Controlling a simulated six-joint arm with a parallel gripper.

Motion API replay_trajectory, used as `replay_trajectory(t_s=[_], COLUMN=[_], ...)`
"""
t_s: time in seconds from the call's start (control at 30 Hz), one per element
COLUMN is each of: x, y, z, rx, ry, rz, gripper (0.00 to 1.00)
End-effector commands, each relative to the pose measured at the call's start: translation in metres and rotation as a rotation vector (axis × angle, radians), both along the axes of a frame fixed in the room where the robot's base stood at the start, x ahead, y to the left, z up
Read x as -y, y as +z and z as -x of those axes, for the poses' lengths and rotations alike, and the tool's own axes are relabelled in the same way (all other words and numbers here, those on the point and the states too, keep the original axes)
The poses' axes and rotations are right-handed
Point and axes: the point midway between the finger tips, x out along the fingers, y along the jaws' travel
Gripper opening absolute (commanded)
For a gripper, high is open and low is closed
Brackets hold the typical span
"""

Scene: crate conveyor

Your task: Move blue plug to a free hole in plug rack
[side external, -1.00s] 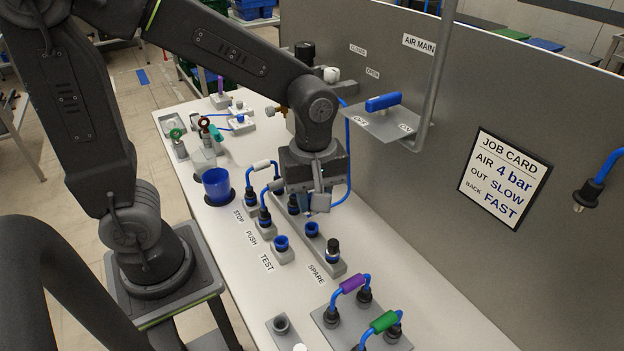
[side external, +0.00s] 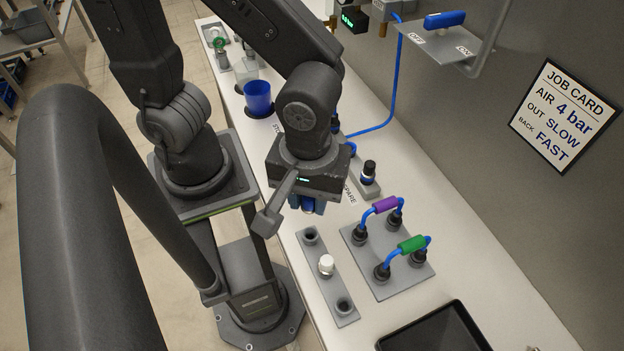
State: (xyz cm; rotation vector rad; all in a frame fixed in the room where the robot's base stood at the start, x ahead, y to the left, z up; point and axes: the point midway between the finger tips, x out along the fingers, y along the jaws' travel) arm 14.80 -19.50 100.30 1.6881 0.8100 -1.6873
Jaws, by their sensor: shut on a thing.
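The plug rack (side external: 335,287) is a narrow grey strip on the white bench, at lower centre in the side external view. It has dark round holes at its two ends, and a white plug (side external: 326,265) sits in the middle position. My gripper (side external: 304,212) points down just beyond the far end of the rack. It is shut on the blue plug (side external: 307,203), of which only a small blue part shows below the gripper body. The jaws and the plug's lower end are mostly hidden, so its exact height above the bench cannot be told.
Right of the rack, a grey plate (side external: 401,286) carries hoses with purple (side external: 385,205) and green (side external: 411,244) sleeves. A black tray (side external: 463,309) lies at the near right. A black-capped fitting (side external: 369,172) and a blue cup (side external: 258,97) stand farther back.

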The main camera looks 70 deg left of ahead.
Motion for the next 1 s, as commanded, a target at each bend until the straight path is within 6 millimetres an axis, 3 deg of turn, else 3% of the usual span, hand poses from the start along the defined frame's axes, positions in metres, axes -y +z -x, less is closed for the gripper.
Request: replay_trajectory(t_s=[0.5, 1.0], x=[0.000, 0.000], y=[-0.055, -0.064], z=[0.000, 0.000], rx=[-0.002, 0.000], ry=[0.001, 0.001], rz=[-0.002, 0.000], gripper=[0.06, 0.06])
